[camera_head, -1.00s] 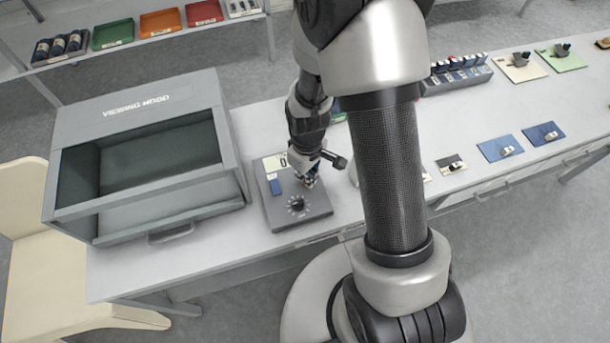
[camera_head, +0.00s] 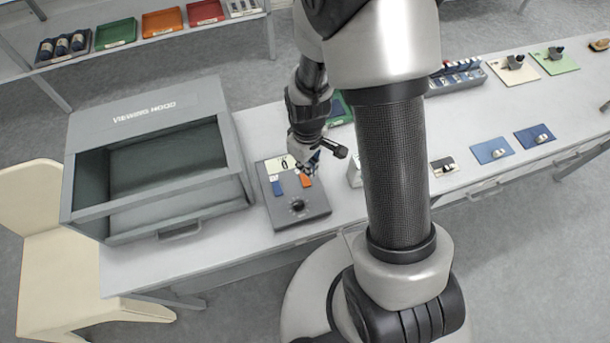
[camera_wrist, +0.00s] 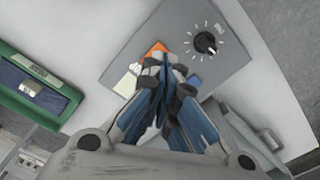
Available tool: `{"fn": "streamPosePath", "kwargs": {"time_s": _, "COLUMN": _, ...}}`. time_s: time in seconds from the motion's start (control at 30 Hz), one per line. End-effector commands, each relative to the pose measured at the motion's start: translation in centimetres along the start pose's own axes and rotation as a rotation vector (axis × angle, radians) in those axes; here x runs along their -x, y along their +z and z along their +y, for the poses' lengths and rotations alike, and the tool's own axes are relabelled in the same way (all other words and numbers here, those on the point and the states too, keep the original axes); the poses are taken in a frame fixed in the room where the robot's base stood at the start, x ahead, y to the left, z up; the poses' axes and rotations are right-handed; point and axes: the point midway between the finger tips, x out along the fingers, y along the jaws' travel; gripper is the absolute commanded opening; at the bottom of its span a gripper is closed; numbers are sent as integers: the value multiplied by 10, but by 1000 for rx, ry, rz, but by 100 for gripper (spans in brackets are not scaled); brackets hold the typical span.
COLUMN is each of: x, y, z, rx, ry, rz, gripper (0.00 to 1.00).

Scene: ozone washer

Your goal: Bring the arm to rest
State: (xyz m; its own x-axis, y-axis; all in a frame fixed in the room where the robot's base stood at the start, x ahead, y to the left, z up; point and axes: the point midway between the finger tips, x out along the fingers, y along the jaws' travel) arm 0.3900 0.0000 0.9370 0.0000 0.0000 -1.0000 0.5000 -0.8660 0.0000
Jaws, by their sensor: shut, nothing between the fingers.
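My gripper (camera_head: 310,166) is shut and empty, pointing down above the back part of a grey control box (camera_head: 312,214) on the bench. The box has a black dial (camera_head: 297,206), an orange switch (camera_head: 306,180), a blue switch (camera_head: 277,188) and a pale label at its back left. In the wrist view the shut fingers (camera_wrist: 160,65) cover part of the box top, with the orange switch (camera_wrist: 154,50) just beyond the fingertips and the dial (camera_wrist: 205,43) to their right. I cannot tell whether the fingertips touch the box.
A grey viewing hood (camera_head: 155,150) stands close left of the box. A green tray (camera_wrist: 40,90) lies near my gripper. Blue mats (camera_head: 492,150) and a rack (camera_head: 455,80) are farther right. A shelf with coloured trays (camera_head: 163,20) is at the back left.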

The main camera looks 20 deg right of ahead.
Motion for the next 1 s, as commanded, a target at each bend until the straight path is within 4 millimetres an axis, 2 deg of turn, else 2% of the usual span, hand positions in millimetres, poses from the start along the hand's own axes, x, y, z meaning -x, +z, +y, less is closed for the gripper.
{"fn": "streamPosePath", "kwargs": {"time_s": 0.4, "x": -1, "y": 0, "z": 0, "rx": 0, "ry": 0, "rz": 0, "gripper": 0}}
{"fn": "streamPosePath", "kwargs": {"time_s": 0.47, "x": 2, "y": 0, "z": 0, "rx": -3, "ry": 2, "rz": 4, "gripper": 0}}
{"fn": "streamPosePath", "kwargs": {"time_s": 0.53, "x": 14, "y": -2, "z": 1, "rx": -14, "ry": 9, "rz": 15, "gripper": 0}}
{"fn": "streamPosePath", "kwargs": {"time_s": 0.67, "x": 57, "y": -3, "z": 2, "rx": -65, "ry": 30, "rz": 56, "gripper": 0}}
{"fn": "streamPosePath", "kwargs": {"time_s": 0.77, "x": 102, "y": 3, "z": -1, "rx": -122, "ry": 50, "rz": 99, "gripper": 0}}
{"fn": "streamPosePath", "kwargs": {"time_s": 0.9, "x": 160, "y": 19, "z": -10, "rx": -207, "ry": 73, "rz": 161, "gripper": 0}}
{"fn": "streamPosePath", "kwargs": {"time_s": 1.0, "x": 196, "y": 36, "z": -20, "rx": -268, "ry": 86, "rz": 207, "gripper": 0}}
